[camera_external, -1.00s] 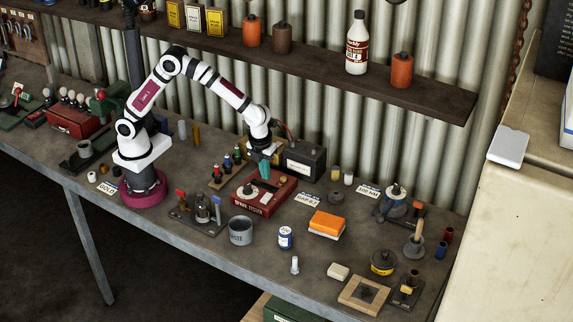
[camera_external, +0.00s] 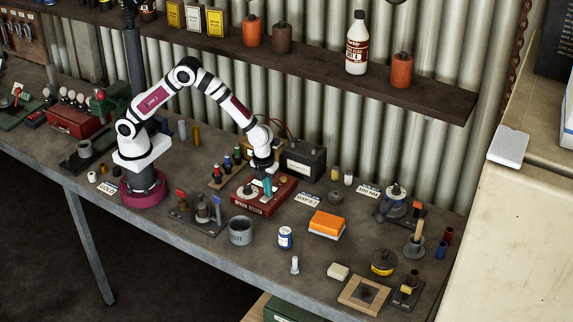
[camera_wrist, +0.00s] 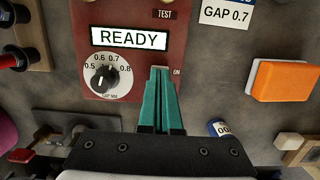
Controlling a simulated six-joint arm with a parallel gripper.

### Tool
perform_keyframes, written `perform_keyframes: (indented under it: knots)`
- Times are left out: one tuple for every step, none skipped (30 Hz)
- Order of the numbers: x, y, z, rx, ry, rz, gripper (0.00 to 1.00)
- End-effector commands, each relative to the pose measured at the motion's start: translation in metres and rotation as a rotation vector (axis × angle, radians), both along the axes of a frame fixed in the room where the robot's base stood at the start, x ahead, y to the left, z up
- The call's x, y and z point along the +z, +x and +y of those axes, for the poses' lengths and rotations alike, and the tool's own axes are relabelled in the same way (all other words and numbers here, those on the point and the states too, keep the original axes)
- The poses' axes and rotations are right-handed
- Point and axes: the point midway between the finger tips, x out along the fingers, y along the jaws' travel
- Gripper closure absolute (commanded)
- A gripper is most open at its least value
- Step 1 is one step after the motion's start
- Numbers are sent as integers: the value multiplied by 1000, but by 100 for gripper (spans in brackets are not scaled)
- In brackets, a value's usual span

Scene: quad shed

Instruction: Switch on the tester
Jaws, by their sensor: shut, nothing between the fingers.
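The tester is a red box marked SPARK TESTER (camera_external: 276,202) on the bench in the external view. In the wrist view its red panel (camera_wrist: 172,48) has a lit display (camera_wrist: 130,38) reading READY, a gap dial (camera_wrist: 104,76), a TEST label (camera_wrist: 163,14) and an ON label (camera_wrist: 176,72). My gripper (camera_wrist: 160,70) has its teal fingers shut and empty, with the tips beside the ON label. They hide the switch there, and I cannot tell whether they touch it. The external view shows my gripper (camera_external: 268,188) low over the tester.
A dark battery (camera_external: 304,163) stands behind the tester. A row of coloured plugs (camera_external: 228,164) is to its left. A GAP 0.7 card (camera_wrist: 226,14), an orange-and-white block (camera_wrist: 284,80) and a blue-labelled jar (camera_wrist: 220,128) lie to the right. A grey cup (camera_external: 240,232) stands in front.

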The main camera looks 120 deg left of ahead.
Motion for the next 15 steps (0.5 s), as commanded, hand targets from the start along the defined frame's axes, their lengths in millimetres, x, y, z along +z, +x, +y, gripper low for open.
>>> perform_keyframes:
  knots:
    - [-1,0,-1,1,-2,1,100]
    - [-1,0,-1,1,-2,1,100]
    - [-1,0,-1,1,-2,1,100]
    - [-1,0,-1,1,-2,1,100]
    - [-1,0,-2,1,-2,1,100]
    - [-1,0,-3,1,-3,1,100]
    - [-1,0,-4,1,-3,2,100]
    - [-1,0,-5,2,-3,2,100]
    - [0,-1,-7,2,-3,2,100]
    - [0,-1,-9,2,-3,2,100]
    - [0,-1,-10,1,-3,3,100]
    - [0,-1,-12,1,-3,3,100]
    - [1,-1,-14,0,-3,2,100]
    - [1,-1,-15,0,-3,2,100]
    - [2,-1,-16,0,-3,2,100]
